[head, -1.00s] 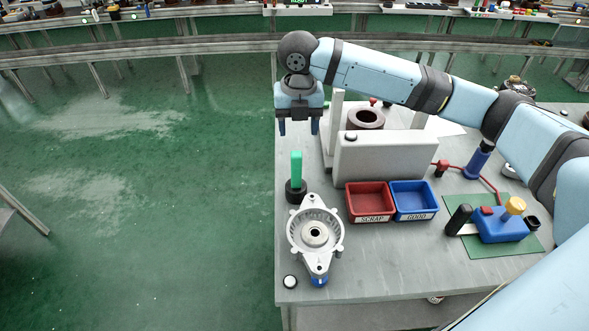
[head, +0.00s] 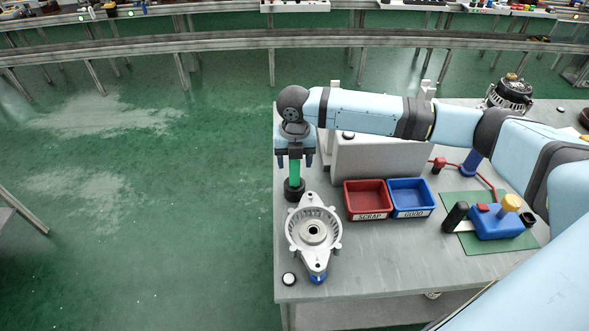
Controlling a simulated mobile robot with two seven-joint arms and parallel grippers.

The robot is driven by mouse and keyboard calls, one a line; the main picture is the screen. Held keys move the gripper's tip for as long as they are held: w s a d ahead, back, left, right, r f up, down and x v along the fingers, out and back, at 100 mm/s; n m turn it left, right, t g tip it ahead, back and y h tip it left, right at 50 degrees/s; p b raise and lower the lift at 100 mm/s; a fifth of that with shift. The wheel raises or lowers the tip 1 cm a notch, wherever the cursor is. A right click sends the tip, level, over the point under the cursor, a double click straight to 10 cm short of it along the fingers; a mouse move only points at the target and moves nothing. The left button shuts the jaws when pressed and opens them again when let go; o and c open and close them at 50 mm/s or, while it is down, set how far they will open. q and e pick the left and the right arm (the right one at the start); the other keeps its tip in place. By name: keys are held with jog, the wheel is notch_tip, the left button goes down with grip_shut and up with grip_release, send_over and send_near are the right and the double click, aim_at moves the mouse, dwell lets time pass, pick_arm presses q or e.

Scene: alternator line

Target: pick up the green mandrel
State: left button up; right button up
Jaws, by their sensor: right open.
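The green mandrel (head: 294,174) stands upright in a round black base (head: 295,190) near the left edge of the grey table. My right gripper (head: 295,165) points straight down over it, with one finger on each side of its upper part. The fingers are open, and I see no clear contact. The mandrel's top is hidden by the gripper. My left gripper is not in view.
A silver alternator housing (head: 332,231) lies just in front of the mandrel. Red scrap (head: 353,212) and blue good (head: 428,205) bins sit to the right, before a grey box-shaped fixture (head: 380,160). The floor left of the table is clear.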

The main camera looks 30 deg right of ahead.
grip_shut()
jog(key=shift+r, duration=0.15)
